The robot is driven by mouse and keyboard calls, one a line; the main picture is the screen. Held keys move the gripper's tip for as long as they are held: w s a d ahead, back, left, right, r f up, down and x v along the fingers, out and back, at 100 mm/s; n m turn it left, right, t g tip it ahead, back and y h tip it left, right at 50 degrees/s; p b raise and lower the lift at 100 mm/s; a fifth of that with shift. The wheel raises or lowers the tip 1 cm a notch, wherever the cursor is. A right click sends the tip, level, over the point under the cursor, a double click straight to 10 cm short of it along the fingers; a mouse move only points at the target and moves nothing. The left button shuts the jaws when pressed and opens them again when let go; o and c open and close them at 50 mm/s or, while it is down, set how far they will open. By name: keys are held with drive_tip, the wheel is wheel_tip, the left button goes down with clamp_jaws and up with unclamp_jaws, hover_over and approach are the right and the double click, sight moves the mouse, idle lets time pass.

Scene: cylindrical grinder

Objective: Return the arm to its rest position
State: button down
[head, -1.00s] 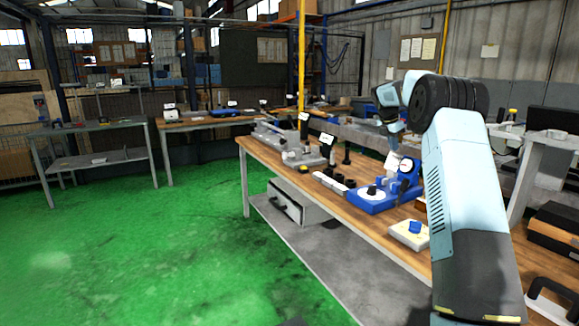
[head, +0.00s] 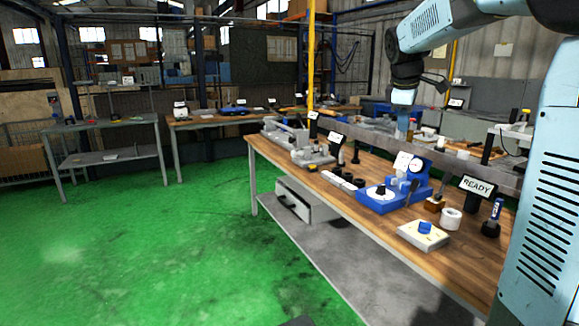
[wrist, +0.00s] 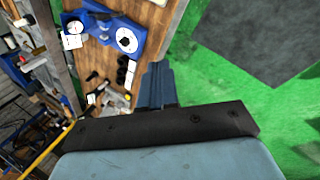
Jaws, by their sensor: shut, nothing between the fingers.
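My arm shows at the right of the head view, raised, with its light blue forearm reaching left across the top. My gripper (head: 403,97) hangs from the wrist above the back part of the wooden workbench (head: 310,180), apart from the things on it. In the wrist view my gripper (wrist: 157,72) shows as dark blue fingers closed together, with nothing held. The wrist view looks down past them on the bench and the green floor.
The bench carries a blue dial-gauge fixture (head: 380,199), a white box with a blue knob (head: 425,233), a READY sign (head: 477,187) and a white cylinder (head: 451,218). A grey rail (head: 440,160) runs behind. Green floor (head: 170,240) at left is clear.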

drive_tip(key=s+a+f+m+y, duration=0.1)
drive_tip(key=s+a+f+m, duration=0.1)
drive_tip(key=s, duration=0.9)
drive_tip(key=s+a+f+m+t, duration=0.1)
drive_tip(key=s+f+m, duration=0.4)
drive_tip(key=s, duration=0.6)
drive_tip(key=s+a+f+m+y, duration=0.1)
drive_tip(key=s+a+f+m, duration=0.2)
drive_tip(key=s, duration=0.7)
drive_tip(key=shift+s+a+f+m+t+y, duration=0.3)
drive_tip(key=shift+s+a+m, duration=0.1)
drive_tip(key=shift+m, duration=0.5)
